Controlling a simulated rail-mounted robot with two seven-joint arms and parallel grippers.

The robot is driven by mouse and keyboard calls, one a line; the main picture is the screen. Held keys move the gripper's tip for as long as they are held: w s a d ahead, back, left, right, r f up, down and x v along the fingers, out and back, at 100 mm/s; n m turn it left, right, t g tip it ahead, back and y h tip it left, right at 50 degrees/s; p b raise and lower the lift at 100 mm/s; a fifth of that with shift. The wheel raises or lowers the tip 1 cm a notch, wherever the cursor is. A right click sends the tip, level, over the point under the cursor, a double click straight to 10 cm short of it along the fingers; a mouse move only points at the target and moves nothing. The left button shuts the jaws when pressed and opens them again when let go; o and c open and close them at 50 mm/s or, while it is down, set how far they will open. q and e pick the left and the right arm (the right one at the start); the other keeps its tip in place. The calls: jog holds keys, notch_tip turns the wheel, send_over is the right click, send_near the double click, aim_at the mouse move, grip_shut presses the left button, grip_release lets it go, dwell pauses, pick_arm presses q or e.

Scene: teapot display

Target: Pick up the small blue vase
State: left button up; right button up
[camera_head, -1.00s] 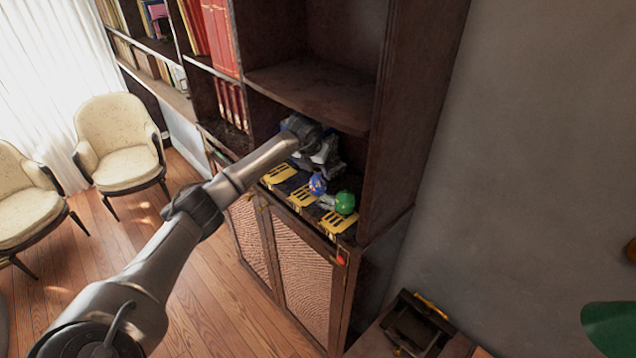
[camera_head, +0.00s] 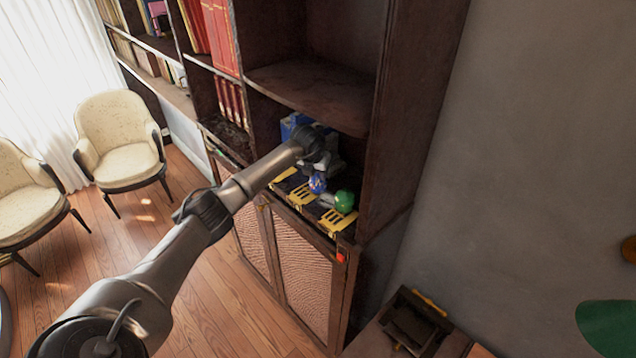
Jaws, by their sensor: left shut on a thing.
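The small blue vase (camera_head: 317,184) is a small rounded blue shape in the low cabinet niche, among yellow slotted stands. My left arm reaches in from the lower left, and my left gripper (camera_head: 323,172) is at the vase, shut on it. The fingers are small and partly hidden by my wrist, so their exact contact is hard to see. I cannot tell whether the vase is clear of its stand. My right gripper is not in view.
A green rounded piece (camera_head: 344,201) stands close to the right of the vase. A larger blue object (camera_head: 290,126) is behind my wrist. The yellow stands (camera_head: 333,221) line the niche's front edge. A wooden shelf (camera_head: 312,92) hangs above, and a side panel (camera_head: 392,140) closes the right.

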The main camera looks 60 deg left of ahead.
pick_arm(q)
grip_shut()
jog(key=shift+r, duration=0.15)
dwell(0.4)
jog(key=s+d+r+b, duration=0.1)
jog(key=s+d+b, duration=0.4)
jog(key=s+b, duration=0.1)
jog(key=s+d+r+b, duration=0.2)
jog(key=s+d+b, duration=0.2)
jog(key=s, duration=0.5)
jog(key=shift+d+b, duration=0.4)
jog(key=shift+b, duration=0.5)
